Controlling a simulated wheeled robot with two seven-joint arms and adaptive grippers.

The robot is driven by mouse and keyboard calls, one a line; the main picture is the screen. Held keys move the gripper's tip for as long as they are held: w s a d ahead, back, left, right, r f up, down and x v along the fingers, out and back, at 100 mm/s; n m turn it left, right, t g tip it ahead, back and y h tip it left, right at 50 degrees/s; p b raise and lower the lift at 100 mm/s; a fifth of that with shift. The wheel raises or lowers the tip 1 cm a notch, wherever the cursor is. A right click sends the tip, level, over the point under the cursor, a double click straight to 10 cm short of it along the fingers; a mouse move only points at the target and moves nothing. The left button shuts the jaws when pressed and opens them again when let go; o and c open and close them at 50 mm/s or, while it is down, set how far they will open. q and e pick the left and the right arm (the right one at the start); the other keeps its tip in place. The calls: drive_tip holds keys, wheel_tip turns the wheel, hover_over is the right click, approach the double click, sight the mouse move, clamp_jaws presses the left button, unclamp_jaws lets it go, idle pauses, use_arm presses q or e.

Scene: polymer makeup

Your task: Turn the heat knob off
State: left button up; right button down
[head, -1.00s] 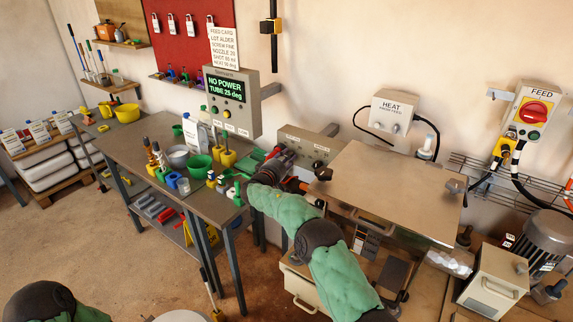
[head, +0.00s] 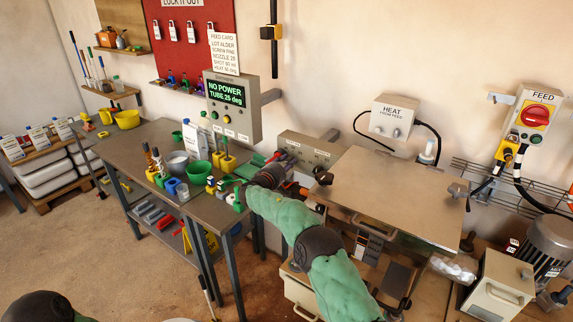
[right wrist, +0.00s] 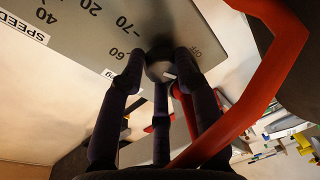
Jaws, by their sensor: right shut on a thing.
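The grey control panel (head: 312,148) with dials stands at the back end of the bench; it also fills the upper left of the right wrist view (right wrist: 95,45), with a printed number scale and a SPEED label. In the right wrist view, my right gripper (right wrist: 160,66) has its dark fingers shut around a small round knob (right wrist: 160,72) on the panel, beside the 60 mark. The fingers hide most of the knob, and I cannot read its setting. In the head view, my right gripper (head: 279,163) is at the panel's left front. My left gripper is out of view.
A display (head: 227,93) reads NO POWER, TUBE 25 deg. A green bowl (head: 198,172), yellow parts and bottles crowd the bench near my right arm. A wide flat metal plate (head: 390,198) lies to the right. A HEAT box (head: 394,118) hangs on the wall.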

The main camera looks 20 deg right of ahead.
drive_tip(key=c, duration=0.9)
unclamp_jaws()
drive_tip(key=shift+s+a, duration=0.35)
drive_tip(key=shift+a, duration=0.1)
drive_tip(key=v, duration=1)
drive_tip(key=shift+s+a, duration=0.2)
drive_tip(key=shift+s, duration=0.2)
